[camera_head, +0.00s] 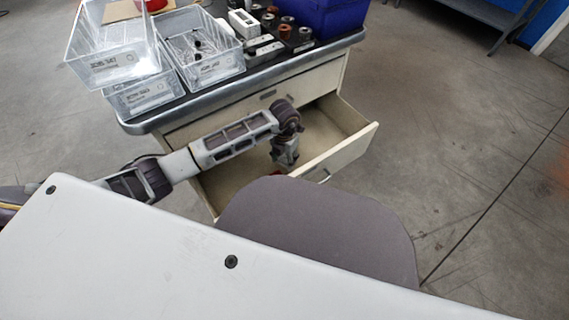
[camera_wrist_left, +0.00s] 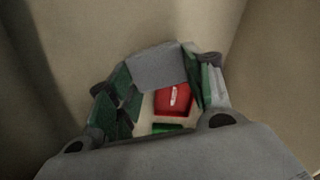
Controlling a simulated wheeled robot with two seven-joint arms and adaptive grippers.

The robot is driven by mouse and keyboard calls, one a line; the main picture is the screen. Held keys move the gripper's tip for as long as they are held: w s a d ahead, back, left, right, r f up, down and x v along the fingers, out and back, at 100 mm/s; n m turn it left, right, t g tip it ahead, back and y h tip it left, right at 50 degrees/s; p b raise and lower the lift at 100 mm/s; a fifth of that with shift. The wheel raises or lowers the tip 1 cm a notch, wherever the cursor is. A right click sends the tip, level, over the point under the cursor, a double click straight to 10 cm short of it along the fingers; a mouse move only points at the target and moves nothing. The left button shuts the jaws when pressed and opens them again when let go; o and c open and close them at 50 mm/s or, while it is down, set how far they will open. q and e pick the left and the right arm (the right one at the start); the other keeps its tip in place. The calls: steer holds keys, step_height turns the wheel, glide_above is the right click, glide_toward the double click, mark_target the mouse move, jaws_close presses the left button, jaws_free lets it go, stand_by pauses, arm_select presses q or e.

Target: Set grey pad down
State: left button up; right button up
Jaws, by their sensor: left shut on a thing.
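The grey pad (camera_wrist_left: 157,68) shows in the left wrist view as a flat grey block between the green-lined fingers of my left gripper (camera_wrist_left: 160,100). The gripper is shut on it. In the head view my left gripper (camera_head: 285,160) points down inside the open drawer (camera_head: 345,153); the pad cannot be made out there. A red item (camera_wrist_left: 174,98) with a white mark lies below the pad in the wrist view, near a small green piece (camera_wrist_left: 168,128). I cannot tell whether the pad touches the drawer floor. My right gripper is not in view.
The drawer's pale walls stand close around my left gripper. On the bench top are clear labelled bins (camera_head: 112,68), a blue bin (camera_head: 335,14) and several small parts. Open concrete floor (camera_head: 470,130) lies to the right.

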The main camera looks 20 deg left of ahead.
mark_target(284, 160)
arm_select(q)
steer(key=shift+f+b, duration=0.85)
steer(key=shift+f, duration=0.9)
steer(key=shift+f, duration=0.1)
steer(key=o, duration=1)
steer(key=shift+w, duration=0.1)
